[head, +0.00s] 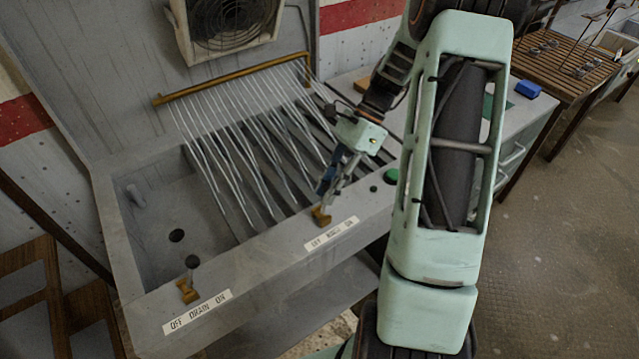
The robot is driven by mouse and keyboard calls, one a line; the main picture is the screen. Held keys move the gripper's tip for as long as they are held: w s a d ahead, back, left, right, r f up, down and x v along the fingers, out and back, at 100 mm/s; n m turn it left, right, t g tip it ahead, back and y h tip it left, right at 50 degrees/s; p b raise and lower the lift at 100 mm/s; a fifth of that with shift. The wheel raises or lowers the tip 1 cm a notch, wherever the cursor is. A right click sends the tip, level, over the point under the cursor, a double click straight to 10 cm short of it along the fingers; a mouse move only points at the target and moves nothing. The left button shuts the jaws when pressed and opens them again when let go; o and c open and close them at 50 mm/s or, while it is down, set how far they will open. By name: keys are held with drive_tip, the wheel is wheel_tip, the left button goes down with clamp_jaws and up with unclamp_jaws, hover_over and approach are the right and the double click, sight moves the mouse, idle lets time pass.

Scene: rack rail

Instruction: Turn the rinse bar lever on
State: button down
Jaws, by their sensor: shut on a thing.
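The rinse bar lever (321,216) is a small brass-coloured lever on the front ledge of the grey sink. It stands near the left end of a white label (332,233) with OFF at its left and ON at its right. My gripper (327,191) reaches down to this lever from above and is shut on it. The fingers hide part of the lever, so its exact angle is hard to tell. The brass rinse bar (232,79) runs along the back of the sink. Many thin pale lines slant down from it; I cannot tell whether they are water or wires.
A second brass lever (187,291) stands at the ledge's left, by another OFF/ON label (197,312). A green button (391,176) sits right of my gripper. A fan (230,18) is behind. A blue block (528,89) lies on the right counter.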

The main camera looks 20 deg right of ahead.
drive_tip(key=shift+w+d+f+g+y+p, duration=0.2)
drive_tip(key=shift+d+y, duration=0.3)
drive_tip(key=shift+y, duration=0.2)
drive_tip(key=shift+w+d+f+g+y+p, duration=0.1)
drive_tip(key=shift+d+g+y+p, duration=0.1)
drive_tip(key=shift+d+y, duration=0.4)
drive_tip(key=shift+a, duration=0.1)
drive_tip(key=c, duration=1.7)
unclamp_jaws()
drive_tip(key=v, duration=1.2)
drive_tip(key=shift+f, duration=0.1)
